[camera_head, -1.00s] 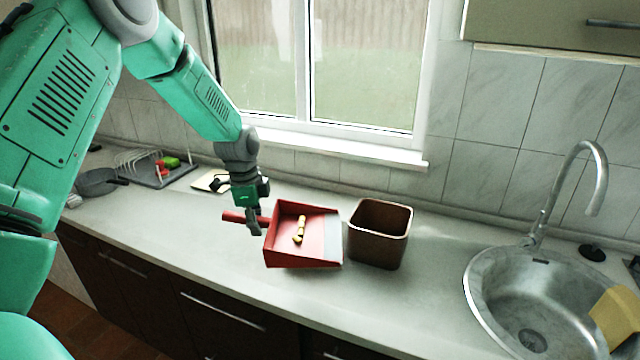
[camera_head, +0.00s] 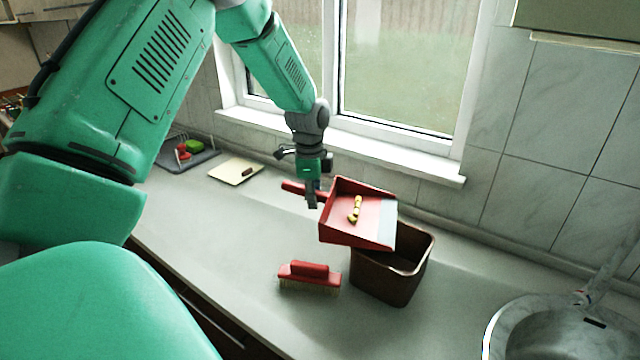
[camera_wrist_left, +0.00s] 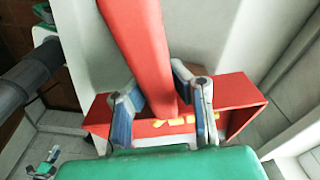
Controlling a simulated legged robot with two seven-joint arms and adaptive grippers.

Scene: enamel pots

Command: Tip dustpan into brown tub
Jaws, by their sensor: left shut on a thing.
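Small yellow pieces (camera_head: 355,208) lie in the pan. The brown tub (camera_head: 385,278) stands upright on the counter, partly hidden by the pan. My left gripper (camera_head: 313,200) is shut on the dustpan's red handle. In the left wrist view the handle (camera_wrist_left: 142,45) passes between the fingers (camera_wrist_left: 165,105), with the pan (camera_wrist_left: 238,92) and yellow pieces beyond. My right gripper is not in view.
A red-backed brush (camera_head: 310,273) lies on the counter left of the tub. A steel sink (camera_head: 550,335) is at the lower right. A cutting board (camera_head: 236,171) and a rack (camera_head: 185,155) with red and green items lie at the back left.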

